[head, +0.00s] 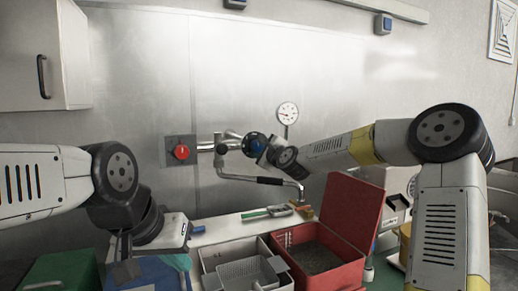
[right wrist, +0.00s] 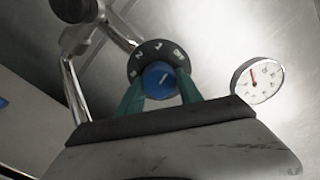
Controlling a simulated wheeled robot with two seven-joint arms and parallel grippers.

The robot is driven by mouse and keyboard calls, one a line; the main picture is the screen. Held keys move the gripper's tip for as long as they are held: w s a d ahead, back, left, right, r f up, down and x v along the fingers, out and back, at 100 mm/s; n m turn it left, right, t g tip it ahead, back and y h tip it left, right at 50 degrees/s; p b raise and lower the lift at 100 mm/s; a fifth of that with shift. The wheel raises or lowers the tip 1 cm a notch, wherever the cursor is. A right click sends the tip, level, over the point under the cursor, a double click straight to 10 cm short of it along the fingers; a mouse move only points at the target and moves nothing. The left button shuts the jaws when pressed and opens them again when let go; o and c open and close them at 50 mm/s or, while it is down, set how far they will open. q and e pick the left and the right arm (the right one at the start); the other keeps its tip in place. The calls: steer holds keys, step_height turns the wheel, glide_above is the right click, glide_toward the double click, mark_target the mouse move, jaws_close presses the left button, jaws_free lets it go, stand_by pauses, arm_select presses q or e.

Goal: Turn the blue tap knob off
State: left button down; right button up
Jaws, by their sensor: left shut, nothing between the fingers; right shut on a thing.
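The blue tap knob (head: 256,146) sits on the wall piping, at the middle of the head view. In the right wrist view the blue knob (right wrist: 160,78) has a white pointer line slanting up to the right. A dark dial ring (right wrist: 153,52) with white marks surrounds it. My right gripper (right wrist: 160,92) is shut on the blue knob, with one teal finger on each side. In the head view its hand partly hides the knob. My left gripper (head: 178,262) is low at the left, pointing down, shut and empty, well away from the knob.
A red knob (head: 181,152) on a grey plate is left of the tap. A gauge (head: 288,113) is to its right. The curved spout (head: 250,179) hangs below. A red open box (head: 357,213) and a grey bin (head: 210,259) stand in front.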

steer(key=shift+f+m, duration=0.15)
steer(key=shift+m, duration=1.35)
steer(key=o, duration=1.4)
steer(key=shift+c, duration=0.2)
steer(key=shift+v, duration=3.9)
